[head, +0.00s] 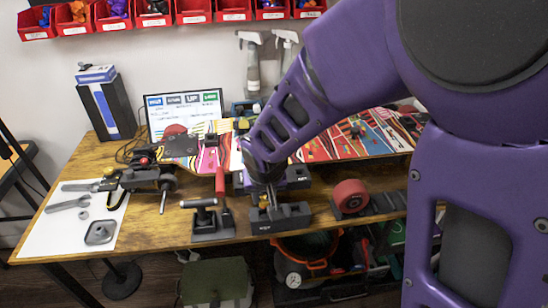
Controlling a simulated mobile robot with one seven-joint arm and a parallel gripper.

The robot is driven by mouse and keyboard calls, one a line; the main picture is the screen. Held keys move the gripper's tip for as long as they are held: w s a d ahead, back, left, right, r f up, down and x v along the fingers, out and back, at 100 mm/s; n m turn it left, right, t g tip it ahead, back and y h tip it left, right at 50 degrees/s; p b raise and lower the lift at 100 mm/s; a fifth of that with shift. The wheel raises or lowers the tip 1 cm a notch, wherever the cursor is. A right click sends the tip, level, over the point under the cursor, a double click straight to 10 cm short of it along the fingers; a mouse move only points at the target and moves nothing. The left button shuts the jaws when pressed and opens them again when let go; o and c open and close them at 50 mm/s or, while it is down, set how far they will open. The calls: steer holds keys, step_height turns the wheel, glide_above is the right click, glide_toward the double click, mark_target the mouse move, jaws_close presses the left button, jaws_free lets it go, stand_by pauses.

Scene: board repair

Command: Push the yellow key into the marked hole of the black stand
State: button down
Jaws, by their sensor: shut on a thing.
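My gripper (268,196) is small in the head view, pointing down from my purple arm at the front of the bench. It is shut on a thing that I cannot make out. A black stand (291,216) lies right under it, near the bench's front edge. I cannot tell whether the held thing touches the stand. The marked hole cannot be made out. I see no yellow key clearly; my fingers may hide it.
Left of the stand are a black fixture with a red handle (220,188) and a black T-shaped tool (203,213). A red wheel (350,195) is at the right. A colourful skateboard deck (330,146) lies behind. A white mat (57,233) with tools is at the left.

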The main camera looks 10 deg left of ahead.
mark_target(264, 204)
steer(key=shift+f, duration=1.65)
stand_by(2.2)
steer(key=shift+c, duration=1.4)
jaws_free()
steer(key=shift+r, duration=0.2)
steer(key=shift+r+p, duration=0.85)
steer(key=shift+r, duration=0.5)
steer(key=shift+r, duration=0.15)
steer(key=shift+r+p, duration=1.9)
steer(key=shift+r, duration=0.95)
